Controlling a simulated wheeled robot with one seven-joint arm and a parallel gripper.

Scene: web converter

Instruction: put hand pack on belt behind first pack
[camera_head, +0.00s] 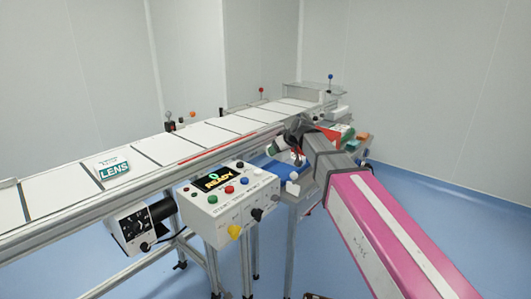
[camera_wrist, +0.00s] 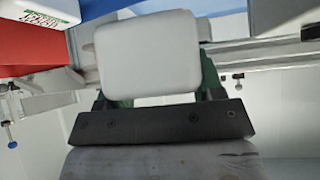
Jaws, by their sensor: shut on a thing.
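A white and green pack labelled LENS (camera_head: 112,168) lies flat on the belt (camera_head: 60,190), towards the left in the head view. My gripper (camera_head: 296,156) is at the right, low beside the belt's near side, by a side table; it looks small there and the arm partly hides it. In the wrist view a plain white, rounded pack (camera_wrist: 148,52) sits between the green fingers of my gripper, which is shut on it. The pack covers most of the fingers. Its printed face does not show.
A control box (camera_head: 228,200) with a READY display and coloured buttons stands before the belt. Another white pack with green print (camera_wrist: 45,12) shows by a red surface (camera_wrist: 30,45) in the wrist view. Several belt sections right of the LENS pack are empty.

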